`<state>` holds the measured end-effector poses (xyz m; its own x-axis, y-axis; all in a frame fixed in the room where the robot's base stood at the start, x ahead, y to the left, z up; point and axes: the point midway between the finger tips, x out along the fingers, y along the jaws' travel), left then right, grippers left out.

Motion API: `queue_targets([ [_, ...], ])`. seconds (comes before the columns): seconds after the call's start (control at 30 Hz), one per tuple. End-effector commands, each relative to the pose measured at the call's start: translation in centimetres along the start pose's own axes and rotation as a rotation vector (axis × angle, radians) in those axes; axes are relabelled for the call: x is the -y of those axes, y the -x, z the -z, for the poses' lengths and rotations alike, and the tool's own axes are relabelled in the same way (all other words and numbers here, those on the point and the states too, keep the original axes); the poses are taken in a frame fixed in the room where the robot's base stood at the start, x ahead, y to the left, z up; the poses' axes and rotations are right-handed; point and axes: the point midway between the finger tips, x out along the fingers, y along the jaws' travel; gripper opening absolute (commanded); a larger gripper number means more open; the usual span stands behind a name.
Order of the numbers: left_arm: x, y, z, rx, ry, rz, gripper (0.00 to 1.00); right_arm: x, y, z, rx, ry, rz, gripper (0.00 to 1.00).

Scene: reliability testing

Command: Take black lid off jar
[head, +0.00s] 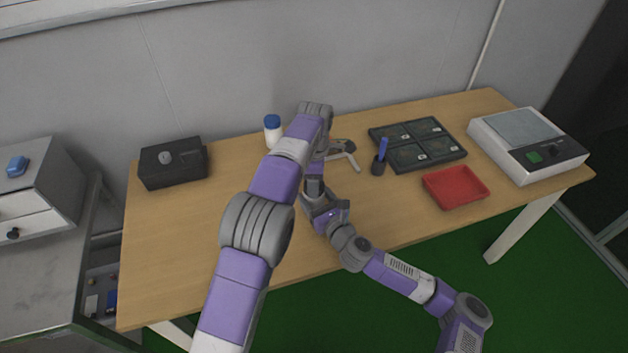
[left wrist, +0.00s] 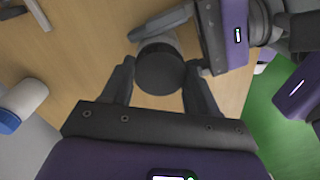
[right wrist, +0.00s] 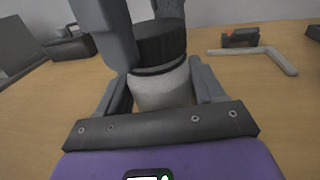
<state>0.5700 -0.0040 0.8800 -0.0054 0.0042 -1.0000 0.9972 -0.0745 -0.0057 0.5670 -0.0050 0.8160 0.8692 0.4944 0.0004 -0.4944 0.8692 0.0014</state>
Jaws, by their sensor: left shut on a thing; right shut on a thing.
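The jar (right wrist: 162,92) has a pale body and a ribbed black lid (right wrist: 160,42). My right gripper (right wrist: 160,88) is shut around the jar's body, one finger on each side. My left gripper (left wrist: 160,80) comes from above and is shut on the black lid, which shows round from the top in the left wrist view (left wrist: 159,70). A thin pale line and a dark ring show just under the lid; I cannot tell whether the lid is still seated. In the head view my left gripper (head: 315,186) is just above my right gripper (head: 325,212), and the arms hide the jar.
The left front of the table is clear.

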Motion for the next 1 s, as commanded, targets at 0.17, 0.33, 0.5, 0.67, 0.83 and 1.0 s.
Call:
queue_targets([
  [0.17, 0.0, 0.3, -0.1, 0.001, -0.001, -0.002, 0.22, 0.1, 0.0, 0.2, -0.004, 0.0, 0.003, 0.0],
  [0.33, 0.0, 0.9, -0.1, 0.001, -0.002, -0.001, 0.22, 0.1, 0.0, 0.2, -0.004, 0.0, 0.003, 0.0],
  [0.5, -0.1, 1.5, -0.1, 0.002, -0.002, -0.002, 0.22, 0.1, 0.0, 0.2, -0.004, 0.0, 0.003, 0.0],
  [0.67, 0.0, 2.0, 0.0, 0.001, -0.001, -0.001, 0.22, 0.1, 0.0, 0.2, -0.004, 0.0, 0.003, 0.0],
  [0.83, 0.0, 2.2, 0.0, 0.001, -0.001, -0.001, 0.22, 0.1, 0.0, 0.2, -0.004, -0.001, 0.003, 0.0],
  [1.0, 0.0, 2.2, 0.0, 0.0, -0.001, -0.001, 0.22, 0.1, 0.0, 0.2, -0.004, -0.001, 0.003, 0.0],
])
